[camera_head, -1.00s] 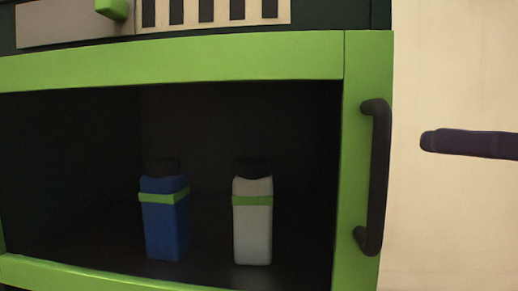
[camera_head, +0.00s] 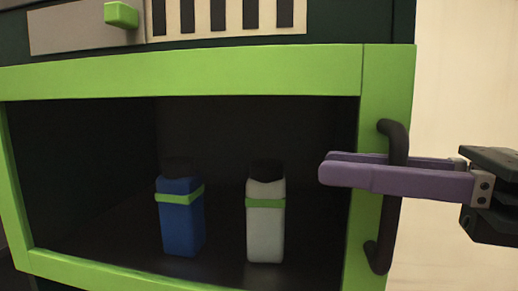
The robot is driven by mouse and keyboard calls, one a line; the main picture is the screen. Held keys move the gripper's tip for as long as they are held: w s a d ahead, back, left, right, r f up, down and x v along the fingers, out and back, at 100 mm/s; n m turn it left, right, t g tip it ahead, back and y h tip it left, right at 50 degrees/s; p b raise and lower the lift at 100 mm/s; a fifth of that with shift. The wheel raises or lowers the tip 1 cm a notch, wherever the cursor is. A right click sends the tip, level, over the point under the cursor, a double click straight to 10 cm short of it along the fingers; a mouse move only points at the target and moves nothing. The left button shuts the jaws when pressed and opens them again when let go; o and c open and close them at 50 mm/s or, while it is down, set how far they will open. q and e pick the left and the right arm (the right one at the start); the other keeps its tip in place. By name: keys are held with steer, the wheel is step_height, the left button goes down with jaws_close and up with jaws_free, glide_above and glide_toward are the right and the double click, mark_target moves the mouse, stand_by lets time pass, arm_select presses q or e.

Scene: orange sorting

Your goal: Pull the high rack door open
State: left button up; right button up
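The high rack door has a bright green frame (camera_head: 180,72) around a dark window and looks closed. A dark vertical bar handle (camera_head: 384,240) is fixed to its right side. My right gripper (camera_head: 324,163) comes in from the right with two long purple fingers. The handle passes between them near its upper half, one finger in front and one behind. The fingers lie close to the handle, but whether they are clamped on it cannot be told. The front finger hides part of the handle. My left gripper is not in view.
Behind the door window stand a blue bottle (camera_head: 183,230) and a white bottle (camera_head: 265,235), each with a green band. Above the door are a green knob (camera_head: 121,14) and a striped vent panel (camera_head: 228,17). A pale wall lies to the right.

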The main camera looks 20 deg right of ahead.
steer(key=shift+w+a, duration=0.2)
jaws_close()
stand_by(1.5)
